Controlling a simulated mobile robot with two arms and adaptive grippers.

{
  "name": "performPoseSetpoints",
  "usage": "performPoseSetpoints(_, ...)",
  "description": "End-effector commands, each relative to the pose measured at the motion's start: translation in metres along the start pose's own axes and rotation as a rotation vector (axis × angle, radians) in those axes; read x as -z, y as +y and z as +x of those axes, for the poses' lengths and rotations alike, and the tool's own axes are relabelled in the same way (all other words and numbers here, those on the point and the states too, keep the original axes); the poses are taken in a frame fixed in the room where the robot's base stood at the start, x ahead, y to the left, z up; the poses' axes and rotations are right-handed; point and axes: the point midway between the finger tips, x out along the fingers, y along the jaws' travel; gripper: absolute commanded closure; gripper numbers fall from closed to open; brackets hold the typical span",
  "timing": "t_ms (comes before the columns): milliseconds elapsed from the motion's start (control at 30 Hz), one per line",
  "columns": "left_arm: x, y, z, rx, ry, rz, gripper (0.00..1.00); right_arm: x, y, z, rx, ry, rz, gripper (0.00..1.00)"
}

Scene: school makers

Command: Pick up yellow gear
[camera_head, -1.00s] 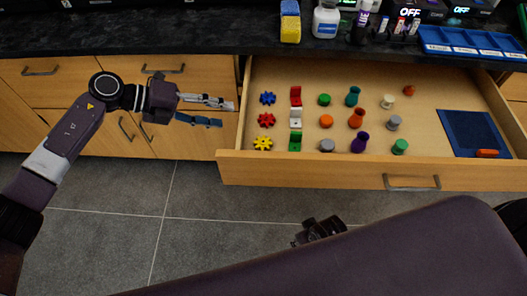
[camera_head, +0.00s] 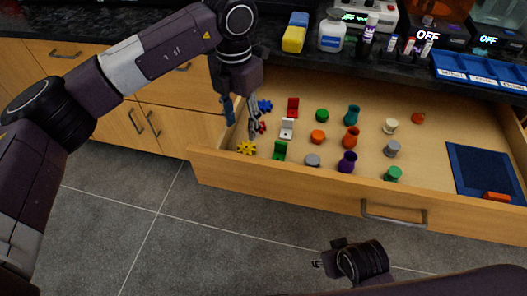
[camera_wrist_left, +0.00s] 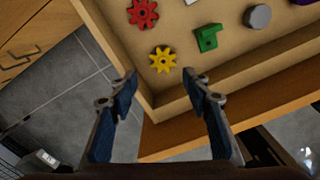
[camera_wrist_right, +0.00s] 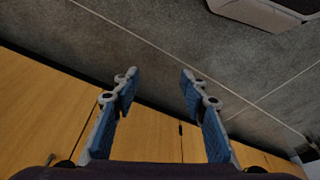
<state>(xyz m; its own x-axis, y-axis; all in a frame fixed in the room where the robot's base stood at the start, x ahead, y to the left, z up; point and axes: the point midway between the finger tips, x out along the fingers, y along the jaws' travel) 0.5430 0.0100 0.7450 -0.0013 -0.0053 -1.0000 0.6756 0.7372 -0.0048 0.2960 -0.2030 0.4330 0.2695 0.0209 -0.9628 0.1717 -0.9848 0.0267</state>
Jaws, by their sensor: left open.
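The yellow gear (camera_head: 246,147) lies flat in the front left corner of the open drawer (camera_head: 330,192). It also shows in the left wrist view (camera_wrist_left: 163,60), ahead of and between the open fingertips. My left gripper (camera_head: 240,122) points down above the drawer's left side, apart from the gear. It is open and empty, as the left wrist view (camera_wrist_left: 163,88) shows. My right gripper (camera_head: 322,264) is low in front of the drawer, over the floor. In the right wrist view (camera_wrist_right: 158,76) its fingers are apart with nothing between them.
A red gear (camera_wrist_left: 143,14) lies behind the yellow one, and a blue gear (camera_head: 264,106) farther back. A green bracket (camera_head: 280,150) lies to the right. The drawer's front and left walls rise close to the yellow gear. Several colored pieces fill the drawer's middle.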

Motion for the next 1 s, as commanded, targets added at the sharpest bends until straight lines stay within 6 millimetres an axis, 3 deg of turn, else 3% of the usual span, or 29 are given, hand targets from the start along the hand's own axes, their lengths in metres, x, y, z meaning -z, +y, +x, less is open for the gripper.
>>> performPoseSetpoints(600, -0.003, -0.006, 0.072, -0.006, 0.006, 0.006, 0.56, 0.005, 0.001, -0.033, -0.003, 0.017, 0.002, 0.60)
performPoseSetpoints(900, -0.003, -0.005, 0.077, -0.007, 0.004, 0.006, 0.56, 0.006, 0.002, -0.036, -0.003, 0.018, 0.003, 0.60)
performPoseSetpoints(1000, -0.003, -0.005, 0.077, -0.007, 0.004, 0.006, 0.66, 0.006, 0.002, -0.036, -0.003, 0.018, 0.003, 0.60)
